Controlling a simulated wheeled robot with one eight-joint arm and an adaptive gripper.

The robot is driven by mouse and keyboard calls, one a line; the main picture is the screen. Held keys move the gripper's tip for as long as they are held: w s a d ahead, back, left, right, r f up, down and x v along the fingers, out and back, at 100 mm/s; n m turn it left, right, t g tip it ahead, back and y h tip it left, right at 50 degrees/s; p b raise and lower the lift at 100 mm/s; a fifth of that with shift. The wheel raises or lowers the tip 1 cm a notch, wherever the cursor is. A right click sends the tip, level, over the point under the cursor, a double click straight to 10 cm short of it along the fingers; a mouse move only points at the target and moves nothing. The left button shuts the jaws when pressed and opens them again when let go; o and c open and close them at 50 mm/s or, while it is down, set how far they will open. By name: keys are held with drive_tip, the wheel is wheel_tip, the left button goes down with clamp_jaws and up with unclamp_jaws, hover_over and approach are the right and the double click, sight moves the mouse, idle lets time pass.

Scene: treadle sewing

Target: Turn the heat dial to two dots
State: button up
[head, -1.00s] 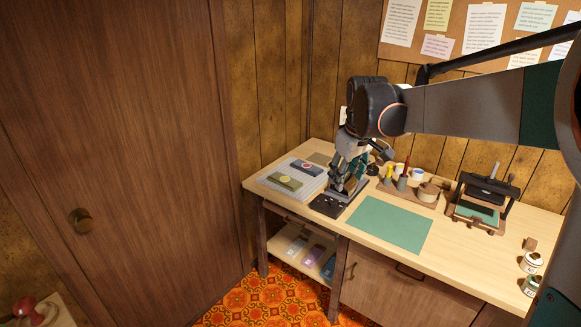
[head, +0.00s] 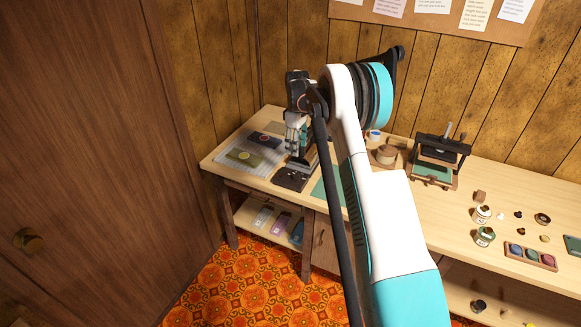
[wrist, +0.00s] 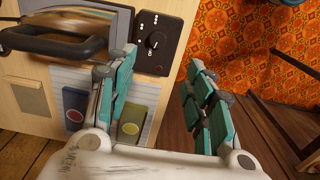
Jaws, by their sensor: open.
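The heat dial (wrist: 155,41) is a round black knob on a black control panel (wrist: 152,66) with small white dot marks. Its exact setting is too small to read. The panel (head: 293,180) also shows in the head view, at the front of a dark appliance on the bench. My gripper (wrist: 163,60) is open and empty in the wrist view, its teal and grey fingers on either side below the dial, apart from it. In the head view, my gripper (head: 294,147) hangs over the appliance, just behind the panel.
A dark curved handle (wrist: 55,42) lies close left of the panel in the wrist view. A green mat (head: 326,190) lies to the right, partly behind my arm. A framed press (head: 438,160) stands farther right.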

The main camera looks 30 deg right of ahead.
sight(296, 174)
drive_tip(key=f+b, duration=0.1)
drive_tip(key=f, duration=0.4)
drive_tip(key=f+b, duration=0.1)
drive_tip(key=f, duration=0.8)
drive_tip(key=shift+w+d+f+b, duration=0.15)
drive_tip(key=shift+w+f+b, duration=0.1)
drive_tip(key=shift+f+b, duration=0.15)
drive_tip(key=shift+r, duration=0.1)
drive_tip(key=c, duration=1.1)
